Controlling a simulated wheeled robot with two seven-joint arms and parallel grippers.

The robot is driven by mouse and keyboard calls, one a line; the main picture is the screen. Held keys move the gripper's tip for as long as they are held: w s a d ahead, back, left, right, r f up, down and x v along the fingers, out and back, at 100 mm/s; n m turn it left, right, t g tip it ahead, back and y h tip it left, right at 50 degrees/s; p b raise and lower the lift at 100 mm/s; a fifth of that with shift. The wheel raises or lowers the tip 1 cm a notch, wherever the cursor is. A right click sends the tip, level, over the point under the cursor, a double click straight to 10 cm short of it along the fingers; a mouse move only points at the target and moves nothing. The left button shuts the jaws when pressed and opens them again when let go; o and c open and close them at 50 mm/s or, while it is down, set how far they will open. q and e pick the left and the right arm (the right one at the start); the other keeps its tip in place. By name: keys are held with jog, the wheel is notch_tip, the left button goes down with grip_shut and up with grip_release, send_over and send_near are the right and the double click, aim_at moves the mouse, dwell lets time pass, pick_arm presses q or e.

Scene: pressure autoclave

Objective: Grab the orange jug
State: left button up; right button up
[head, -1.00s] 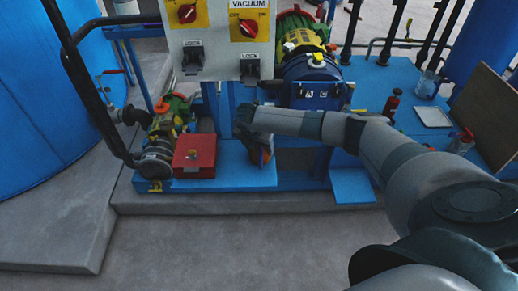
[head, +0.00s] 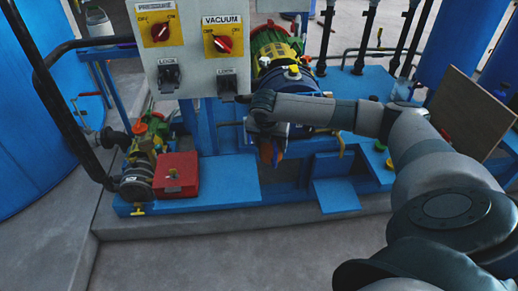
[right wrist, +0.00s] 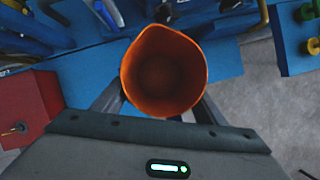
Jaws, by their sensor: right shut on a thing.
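The orange jug (right wrist: 163,72) fills the middle of the right wrist view, seen from above, with its open mouth and spout facing the camera. Its inside looks empty. My right gripper (right wrist: 160,106) is shut on it, with one finger on each side. In the head view the right gripper (head: 264,122) is in front of the blue machine, and only a small orange part of the jug (head: 267,153) shows below it. The jug appears to be held above the blue platform. My left gripper is not in view.
A red box (head: 176,175) sits on the blue platform (head: 230,178) at the left. A brown board (head: 472,112) leans at the right.

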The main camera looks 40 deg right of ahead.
jog(key=shift+s+d+r, duration=0.25)
jog(key=shift+s+d, duration=0.05)
